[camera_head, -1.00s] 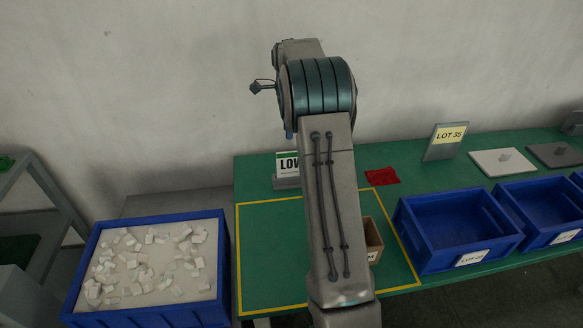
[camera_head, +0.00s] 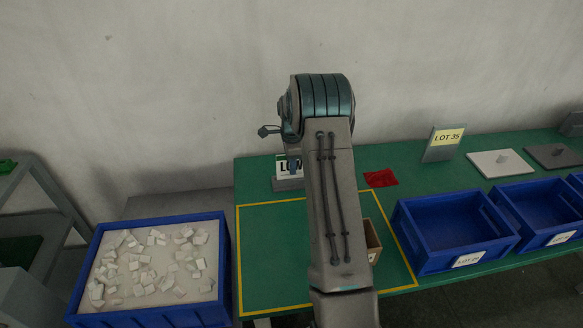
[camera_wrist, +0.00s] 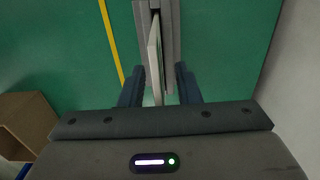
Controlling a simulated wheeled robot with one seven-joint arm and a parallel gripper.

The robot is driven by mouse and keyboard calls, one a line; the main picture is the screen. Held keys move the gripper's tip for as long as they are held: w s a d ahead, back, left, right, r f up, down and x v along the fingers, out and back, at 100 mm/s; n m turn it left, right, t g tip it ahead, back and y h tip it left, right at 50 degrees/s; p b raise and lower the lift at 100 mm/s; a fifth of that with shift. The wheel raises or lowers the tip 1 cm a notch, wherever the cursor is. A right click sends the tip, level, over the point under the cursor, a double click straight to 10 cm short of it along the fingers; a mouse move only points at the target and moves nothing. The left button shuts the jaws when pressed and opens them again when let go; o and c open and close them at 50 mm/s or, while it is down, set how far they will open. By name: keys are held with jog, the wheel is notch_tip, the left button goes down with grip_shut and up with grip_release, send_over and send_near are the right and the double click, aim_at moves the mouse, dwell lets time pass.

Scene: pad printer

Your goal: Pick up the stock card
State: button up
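The stock card, white with a green top edge and black letters (camera_head: 282,168), stands upright in a grey holder (camera_head: 287,184) at the back of the green bench; my arm hides part of it. In the wrist view the card shows nearly edge-on as a thin white strip (camera_wrist: 154,55), with the grey holder (camera_wrist: 173,40) beside it. My gripper (camera_wrist: 160,78) is open, with its two dark blue fingers on either side of the card. Gaps show between the fingers and the card. In the head view my arm mostly hides the gripper.
A small brown box (camera_head: 373,240) stands right of my arm; it also shows in the wrist view (camera_wrist: 27,122). A red cloth (camera_head: 380,178) lies behind it. Blue bins (camera_head: 455,260) stand to the right, and a blue crate of white pieces (camera_head: 225,265) at left. The wall is close behind.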

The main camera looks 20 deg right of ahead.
jog(key=shift+f, duration=0.2)
grip_shut()
jog(key=shift+r, duration=0.15)
